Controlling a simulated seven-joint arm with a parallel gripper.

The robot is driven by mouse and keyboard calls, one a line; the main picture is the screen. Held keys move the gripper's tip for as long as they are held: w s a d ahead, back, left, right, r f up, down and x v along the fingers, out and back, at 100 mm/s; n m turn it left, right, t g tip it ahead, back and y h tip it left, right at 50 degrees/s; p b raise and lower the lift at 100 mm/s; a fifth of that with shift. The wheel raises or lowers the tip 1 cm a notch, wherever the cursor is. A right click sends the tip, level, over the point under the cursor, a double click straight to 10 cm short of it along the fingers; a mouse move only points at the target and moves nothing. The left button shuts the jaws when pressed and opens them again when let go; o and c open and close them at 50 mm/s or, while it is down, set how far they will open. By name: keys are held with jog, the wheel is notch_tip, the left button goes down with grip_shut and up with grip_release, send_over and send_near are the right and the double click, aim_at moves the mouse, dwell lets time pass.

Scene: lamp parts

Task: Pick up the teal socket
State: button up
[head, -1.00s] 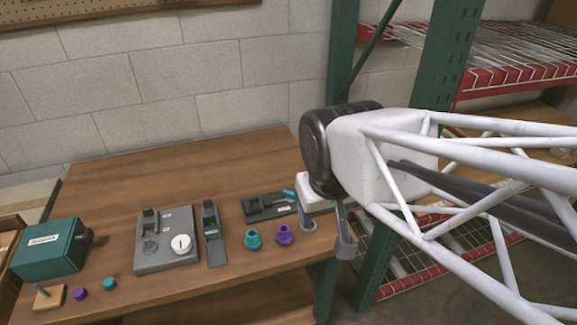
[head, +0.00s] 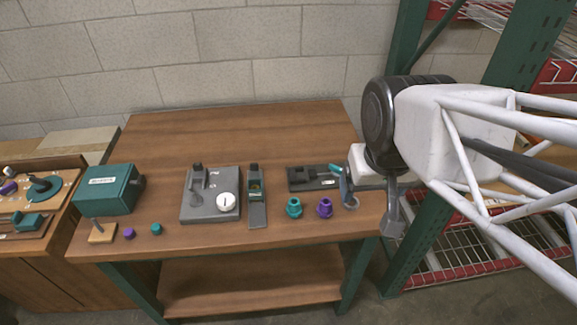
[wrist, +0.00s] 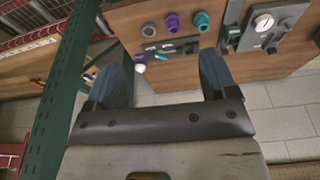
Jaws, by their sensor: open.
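The teal socket (head: 294,208) is a short flanged piece standing on the wooden table (head: 240,135) near its front edge. It also shows at the top of the wrist view (wrist: 202,20). A purple socket (head: 324,207) of like shape stands just to its right. My gripper (head: 371,205) is at the table's right front corner, right of both sockets and apart from them. In the wrist view my gripper (wrist: 165,55) has its two blue-grey fingers spread wide, with nothing between them. The teal socket lies ahead of the fingertips, beyond the right finger.
Left of the sockets are a dark stand (head: 257,212) and a grey fixture (head: 196,207) with a white disc. Behind them lies a black tray (head: 305,177). A teal box (head: 106,190), small purple cap (head: 129,234) and small teal cap (head: 156,229) sit left. Green shelf posts (head: 415,215) stand right.

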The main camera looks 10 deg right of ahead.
jog(key=w+m, duration=0.1)
jog(key=m+g, duration=0.3)
jog(key=m, duration=1.7)
send_over(294, 206)
jog(key=w, duration=0.1)
jog(key=f, duration=1.9)
jog(key=shift+w+d+f, duration=0.15)
jog(key=shift+w, duration=0.05)
jog(key=shift+w+f+m, duration=0.15)
jog(key=shift+f+m, duration=0.2)
jog(key=shift+m, duration=0.25)
jog(key=shift+f, duration=1.3)
jog(key=shift+f, duration=2.6)
